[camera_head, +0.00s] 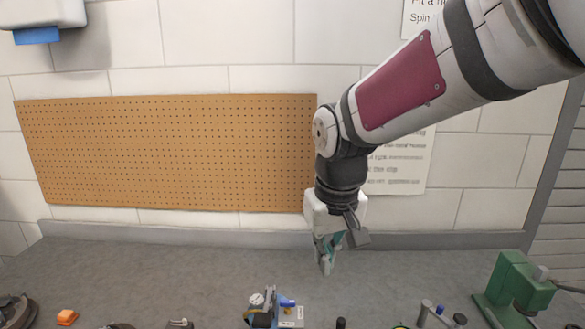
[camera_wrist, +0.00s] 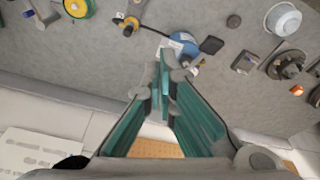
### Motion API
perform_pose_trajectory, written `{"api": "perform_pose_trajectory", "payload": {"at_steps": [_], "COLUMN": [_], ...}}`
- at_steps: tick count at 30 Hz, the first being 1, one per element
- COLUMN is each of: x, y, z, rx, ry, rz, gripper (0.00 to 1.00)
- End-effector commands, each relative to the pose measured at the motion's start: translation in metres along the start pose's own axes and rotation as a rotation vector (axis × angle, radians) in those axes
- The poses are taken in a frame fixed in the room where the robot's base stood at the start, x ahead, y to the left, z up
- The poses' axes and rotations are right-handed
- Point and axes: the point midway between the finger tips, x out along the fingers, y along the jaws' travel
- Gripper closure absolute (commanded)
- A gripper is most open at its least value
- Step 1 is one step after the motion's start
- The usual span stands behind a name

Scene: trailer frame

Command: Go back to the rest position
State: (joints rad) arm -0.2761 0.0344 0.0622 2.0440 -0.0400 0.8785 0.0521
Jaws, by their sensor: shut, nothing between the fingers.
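My gripper (camera_head: 326,268) hangs from the arm above the back part of the grey worktop (camera_head: 180,262) in the head view. Its teal fingers point down. In the wrist view the fingers of my gripper (camera_wrist: 162,75) meet at their tips with nothing between them. A small device with a blue part (camera_head: 287,304) lies on the worktop in front of and to the left of the gripper. It also shows as a blue round thing (camera_wrist: 178,48) just beyond the fingertips in the wrist view. The gripper is apart from it.
A green machine (camera_head: 512,285) stands at the right. An orange block (camera_head: 67,317) lies at the front left. A white bowl (camera_wrist: 283,19) and a yellow-rimmed wheel (camera_wrist: 77,7) show in the wrist view. A pegboard (camera_head: 170,150) hangs on the back wall. The worktop's back left is clear.

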Motion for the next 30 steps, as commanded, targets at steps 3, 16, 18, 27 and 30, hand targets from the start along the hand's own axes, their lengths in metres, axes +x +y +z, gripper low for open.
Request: {"api": "perform_pose_trajectory", "payload": {"at_steps": [3,16,18,27,30], "x": [-0.027,-0.071,-0.071,-0.069,-0.07], "y": [0.025,0.075,0.077,0.08,0.08], "z": [0.026,0.138,0.152,0.177,0.178], "rx": [0.056,0.239,0.261,0.299,0.299], "ry": [0.057,0.238,0.261,0.3,0.3], "rz": [0.015,0.063,0.069,0.081,0.081], "gripper": [1.0,1.0,1.0,1.0,1.0]}}
